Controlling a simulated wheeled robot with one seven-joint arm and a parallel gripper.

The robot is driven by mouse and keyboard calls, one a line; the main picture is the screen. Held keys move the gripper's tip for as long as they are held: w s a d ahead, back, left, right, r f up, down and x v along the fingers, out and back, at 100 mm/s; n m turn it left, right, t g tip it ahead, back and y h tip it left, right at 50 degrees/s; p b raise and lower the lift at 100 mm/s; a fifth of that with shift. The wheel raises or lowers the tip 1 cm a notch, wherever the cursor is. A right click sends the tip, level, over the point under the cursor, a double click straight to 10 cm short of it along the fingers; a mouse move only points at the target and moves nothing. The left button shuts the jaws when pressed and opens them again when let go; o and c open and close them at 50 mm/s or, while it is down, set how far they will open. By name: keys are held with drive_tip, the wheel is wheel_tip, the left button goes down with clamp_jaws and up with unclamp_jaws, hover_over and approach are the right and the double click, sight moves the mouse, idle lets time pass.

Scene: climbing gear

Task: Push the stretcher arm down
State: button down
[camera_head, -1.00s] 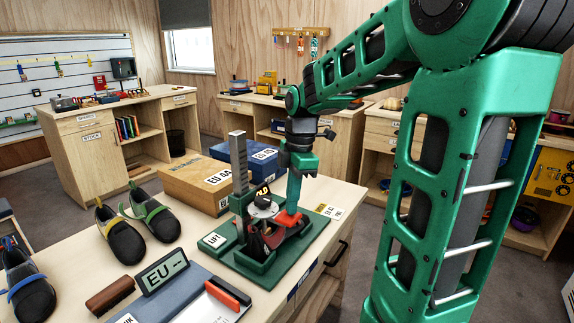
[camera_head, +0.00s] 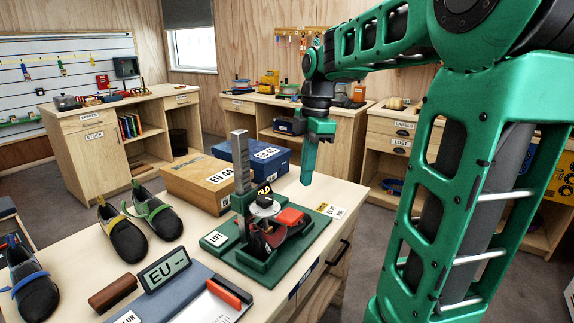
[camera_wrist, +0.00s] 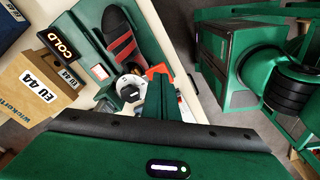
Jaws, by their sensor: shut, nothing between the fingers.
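The stretcher stands on a green base (camera_head: 290,262) at the right end of the workbench, with a toothed upright post (camera_head: 241,165) and a "LIFT" label. Its red-orange lever arm (camera_head: 290,216) lies low and near level over a dark red shoe (camera_head: 268,240). The shoe with red stripes also shows in the wrist view (camera_wrist: 120,35), and part of the red-orange arm shows there (camera_wrist: 158,71). A "COLD" sign (camera_head: 264,190) stands by the post. My gripper (camera_head: 307,181) is shut and empty, pointing down, above and apart from the arm.
Box "EU 44" (camera_head: 197,183) and a blue box (camera_head: 251,156) stand behind the stretcher. Several shoes (camera_head: 122,238) are at left. An "EU --" display (camera_head: 164,271), a brush (camera_head: 112,293) and a clipboard (camera_head: 215,306) lie in front.

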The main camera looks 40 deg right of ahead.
drive_tip(key=shift+d+r, duration=0.2)
drive_tip(key=shift+r, duration=1.9)
drive_tip(key=s+a+f+m, duration=0.1)
drive_tip(key=s+f+m, duration=0.7)
drive_tip(key=s+m, duration=0.2)
drive_tip(key=s+a+f+m+h, duration=0.1)
drive_tip(key=s+a+f+m, duration=0.1)
drive_tip(key=s+f+m, duration=0.6)
drive_tip(key=s+m, duration=0.2)
drive_tip(key=m, duration=0.1)
drive_tip(key=shift+s, duration=0.15)
drive_tip(key=shift+g, duration=0.3)
drive_tip(key=shift+w+f, duration=0.3)
drive_tip(key=shift+w, duration=0.35)
